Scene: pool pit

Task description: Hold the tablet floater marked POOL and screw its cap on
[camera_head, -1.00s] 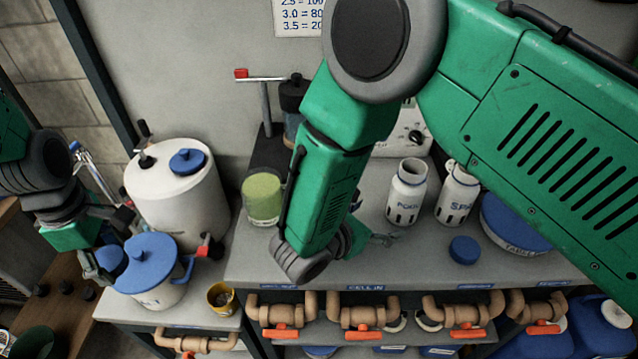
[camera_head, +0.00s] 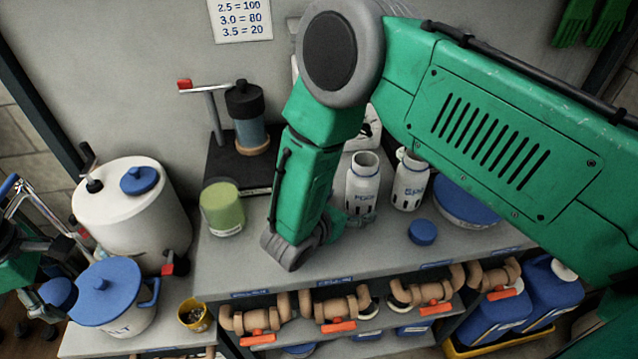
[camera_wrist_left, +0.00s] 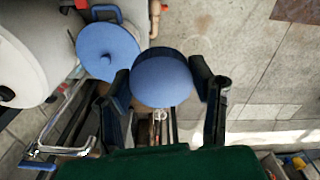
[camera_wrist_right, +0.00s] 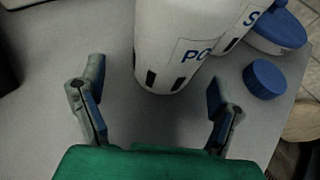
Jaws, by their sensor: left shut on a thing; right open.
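The white floater marked POOL (camera_head: 362,188) stands upright and open-topped on the bench; its label reads "PO" in the right wrist view (camera_wrist_right: 165,45). My right gripper (camera_head: 358,219) is low in front of its base. In the right wrist view the fingers (camera_wrist_right: 155,98) are open and empty, with the floater just beyond them. My left gripper (camera_head: 42,294) is at the far left, shut on a round blue cap (camera_wrist_left: 160,82).
A second white floater marked SPA (camera_head: 409,185) stands close right of the POOL one, before a large blue-lidded tub (camera_head: 465,205). A green-filled jar (camera_head: 221,208) stands left of my right forearm. A blue-lidded pot (camera_head: 125,318) is beside my left gripper. Pipes with orange handles line the bench front.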

